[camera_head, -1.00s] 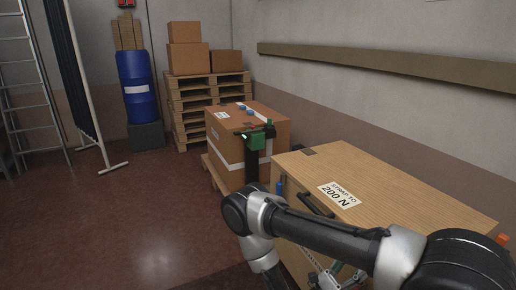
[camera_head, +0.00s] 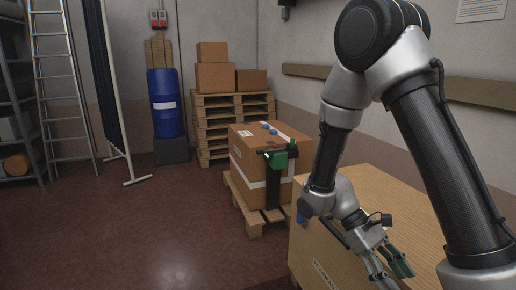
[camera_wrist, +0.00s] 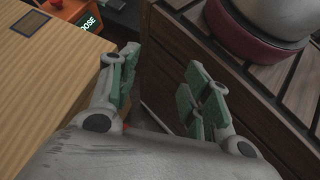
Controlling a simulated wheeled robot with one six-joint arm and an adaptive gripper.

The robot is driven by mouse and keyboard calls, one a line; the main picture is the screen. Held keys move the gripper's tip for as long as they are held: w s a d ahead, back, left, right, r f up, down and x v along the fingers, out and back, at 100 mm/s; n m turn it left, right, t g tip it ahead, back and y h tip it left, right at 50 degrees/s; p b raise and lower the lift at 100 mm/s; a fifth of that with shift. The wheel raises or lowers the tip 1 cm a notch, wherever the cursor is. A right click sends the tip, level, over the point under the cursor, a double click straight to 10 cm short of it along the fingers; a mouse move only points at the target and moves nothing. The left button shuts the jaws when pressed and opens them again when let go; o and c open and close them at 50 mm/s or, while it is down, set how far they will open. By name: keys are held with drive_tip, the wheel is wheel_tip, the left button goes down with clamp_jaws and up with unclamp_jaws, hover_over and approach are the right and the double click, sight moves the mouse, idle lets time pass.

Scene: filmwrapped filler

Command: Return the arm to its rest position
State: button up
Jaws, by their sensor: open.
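My arm rises on the right of the head view and bends down over the wooden cabinet (camera_head: 340,262). My gripper (camera_head: 392,264) hangs low at the end of it, beside the cabinet's top at the lower right. In the wrist view my gripper (camera_wrist: 160,95) shows two green-padded fingers spread apart with nothing between them. The light wooden top (camera_wrist: 45,85) lies to the left of the fingers there. Part of the cabinet is hidden behind my arm in the head view.
A strapped carton (camera_head: 262,170) with a green tool (camera_head: 284,157) at its side stands on a pallet behind the cabinet. A blue drum (camera_head: 165,103), stacked pallets (camera_head: 232,115), a folding screen (camera_head: 118,130) and a ladder (camera_head: 62,90) stand farther back. The floor at left is clear.

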drive_tip(key=s+d+r+m+t+y, duration=0.1)
drive_tip(key=d+r+m+t+y, duration=0.1)
drive_tip(key=r+t, duration=0.4)
drive_tip(key=s+d+r+m+t+y, duration=0.1)
drive_tip(key=d+r+m+t+y, duration=0.2)
drive_tip(key=r, duration=1.4)
drive_tip(key=m+t+y, duration=0.1)
drive_tip(key=t, duration=0.2)
drive_tip(key=shift+s+t+y, duration=0.3)
drive_tip(key=shift+t+y, duration=0.1)
